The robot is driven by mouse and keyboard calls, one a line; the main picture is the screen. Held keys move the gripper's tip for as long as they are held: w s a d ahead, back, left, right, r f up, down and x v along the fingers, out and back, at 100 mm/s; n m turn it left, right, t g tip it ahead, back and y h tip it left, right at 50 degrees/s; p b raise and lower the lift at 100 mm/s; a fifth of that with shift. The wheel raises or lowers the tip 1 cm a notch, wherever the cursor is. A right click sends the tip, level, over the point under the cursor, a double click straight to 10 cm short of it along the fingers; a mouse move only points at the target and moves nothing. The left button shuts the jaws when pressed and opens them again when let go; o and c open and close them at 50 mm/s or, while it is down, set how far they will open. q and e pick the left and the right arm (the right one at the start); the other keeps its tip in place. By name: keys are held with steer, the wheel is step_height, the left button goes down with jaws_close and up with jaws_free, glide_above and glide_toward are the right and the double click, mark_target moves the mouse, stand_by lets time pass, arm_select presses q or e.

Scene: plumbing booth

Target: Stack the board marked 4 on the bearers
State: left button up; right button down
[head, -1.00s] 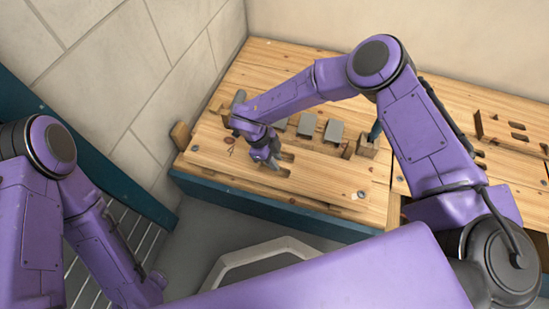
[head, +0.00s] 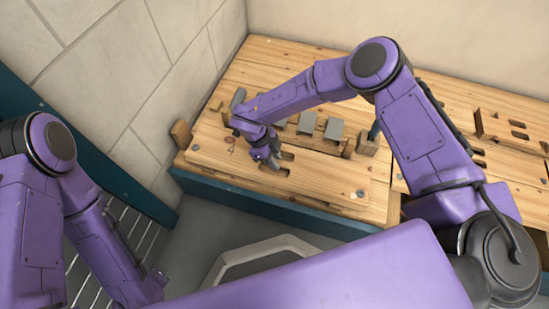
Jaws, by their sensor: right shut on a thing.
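A pale wooden board (head: 325,178) with hand slots lies along the front of the workbench. No number can be read on it at this size. My right gripper (head: 271,163) points down at the board's slot area and is shut, apparently on the board. The fingertips are small and partly hidden, so the exact grip does not show. I cannot make out the bearers clearly, nor whether the board touches what is under it. My left arm is at the lower left and its gripper is out of view.
Grey blocks (head: 334,129) stand on the bench behind the board. A wooden block (head: 181,134) is at the bench's left end, near the tiled wall. Another wooden block (head: 367,144) stands to the right. A slotted board (head: 510,127) lies at the far right.

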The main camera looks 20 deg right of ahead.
steer(key=shift+f, duration=0.1)
steer(key=c, duration=0.9)
jaws_free()
steer(key=p+v, duration=0.3)
steer(key=v, duration=0.7)
steer(key=shift+a+r+p, duration=0.1)
steer(key=shift+r+p, duration=0.2)
steer(key=shift+p, duration=0.05)
